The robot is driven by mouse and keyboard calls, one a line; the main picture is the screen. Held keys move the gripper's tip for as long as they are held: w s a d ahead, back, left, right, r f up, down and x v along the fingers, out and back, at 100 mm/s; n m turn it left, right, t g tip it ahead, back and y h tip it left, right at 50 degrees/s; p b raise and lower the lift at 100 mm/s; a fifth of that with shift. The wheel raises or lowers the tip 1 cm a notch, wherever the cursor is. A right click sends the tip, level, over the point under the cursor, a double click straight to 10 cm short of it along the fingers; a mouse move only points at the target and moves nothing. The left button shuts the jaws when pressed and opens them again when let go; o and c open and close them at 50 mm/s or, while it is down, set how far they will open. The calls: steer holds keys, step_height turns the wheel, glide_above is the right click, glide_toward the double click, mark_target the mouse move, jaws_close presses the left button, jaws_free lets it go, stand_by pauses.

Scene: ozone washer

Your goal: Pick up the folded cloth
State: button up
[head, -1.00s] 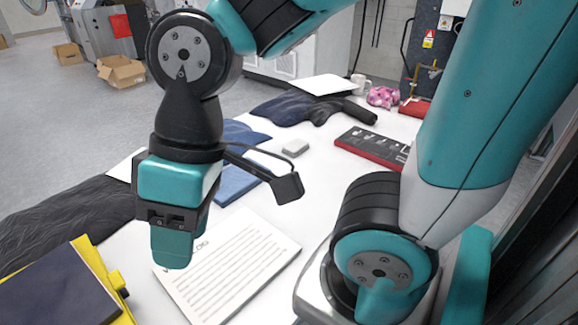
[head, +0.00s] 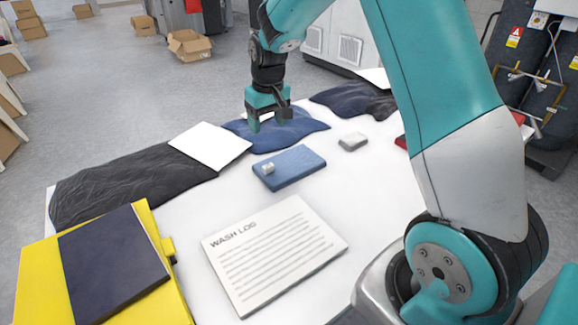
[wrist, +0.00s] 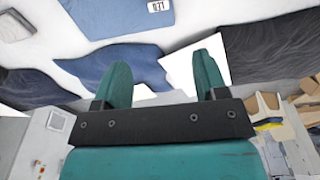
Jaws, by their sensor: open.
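A flat, rectangular folded blue cloth (head: 299,172) with a small pale tag lies on the white table, mid-table in the head view. It shows at the top of the wrist view (wrist: 100,16), with marks on its tag. A dark navy folded piece (head: 105,265) lies on a yellow item at the left front; I cannot tell whether it is cloth. My gripper (head: 268,121) is open and points down over a rumpled blue garment (head: 300,127), beyond the folded blue cloth. In the wrist view my fingers (wrist: 164,80) are apart with nothing gripped between them.
A white sheet (head: 212,146) lies against a black garment (head: 125,185) at left. A wash log sheet (head: 272,255) lies in front, a grey block (head: 353,141) right of the cloth. Another dark garment (head: 360,99) lies at the back. The yellow item (head: 185,300) takes the front left corner.

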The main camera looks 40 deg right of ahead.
glide_above(268, 166)
step_height(268, 166, down, 10)
steer(key=shift+a+r, duration=0.1)
steer(key=shift+r, duration=0.15)
steer(key=shift+f+p, duration=0.65)
steer(key=shift+f, duration=2.1)
steer(key=c, duration=1.1)
